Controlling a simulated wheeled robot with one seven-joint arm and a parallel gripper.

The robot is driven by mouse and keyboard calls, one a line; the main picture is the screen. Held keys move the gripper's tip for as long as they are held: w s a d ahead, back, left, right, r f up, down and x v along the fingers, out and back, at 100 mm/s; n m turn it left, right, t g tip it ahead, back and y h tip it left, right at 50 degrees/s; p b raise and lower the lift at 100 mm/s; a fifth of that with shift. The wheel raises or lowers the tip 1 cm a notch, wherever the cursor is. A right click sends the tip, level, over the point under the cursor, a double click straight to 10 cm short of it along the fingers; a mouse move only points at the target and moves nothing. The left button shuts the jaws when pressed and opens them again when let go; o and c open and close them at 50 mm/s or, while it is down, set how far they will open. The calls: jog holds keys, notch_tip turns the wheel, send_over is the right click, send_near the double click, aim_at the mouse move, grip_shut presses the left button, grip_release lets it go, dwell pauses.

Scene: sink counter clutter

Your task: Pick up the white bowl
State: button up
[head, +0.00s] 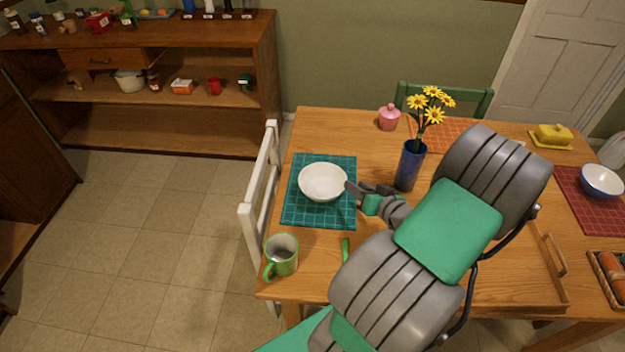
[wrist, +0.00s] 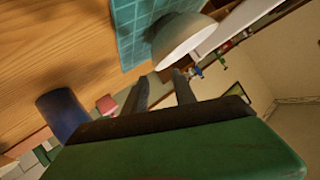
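The white bowl (head: 323,183) sits upright on a teal placemat (head: 296,216) at the left end of the wooden table. My gripper (head: 352,188) is at the bowl's right side in the head view, with its fingertips close to the rim. In the wrist view the bowl (wrist: 184,38) shows just beyond the two dark fingertips (wrist: 160,76). The fingers are apart with an empty gap between them, so the gripper is open. I cannot tell whether a fingertip touches the bowl.
A blue vase (head: 409,166) with yellow flowers stands right of the gripper. A green mug (head: 282,255) is at the near left corner. A pink lidded jar (head: 389,117) is behind. A white chair (head: 262,190) borders the left edge. A wooden tray (head: 520,290) lies at the right.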

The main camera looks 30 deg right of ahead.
aim_at(341, 174)
jog(key=p+x, duration=0.1)
jog(key=x, duration=0.6)
jog(key=shift+w+d+f, duration=0.15)
jog(key=shift+w+f, duration=0.05)
jog(key=shift+w, duration=0.15)
jog(key=shift+c, duration=0.4)
grip_shut()
jog(key=shift+s, duration=0.1)
dwell(0.5)
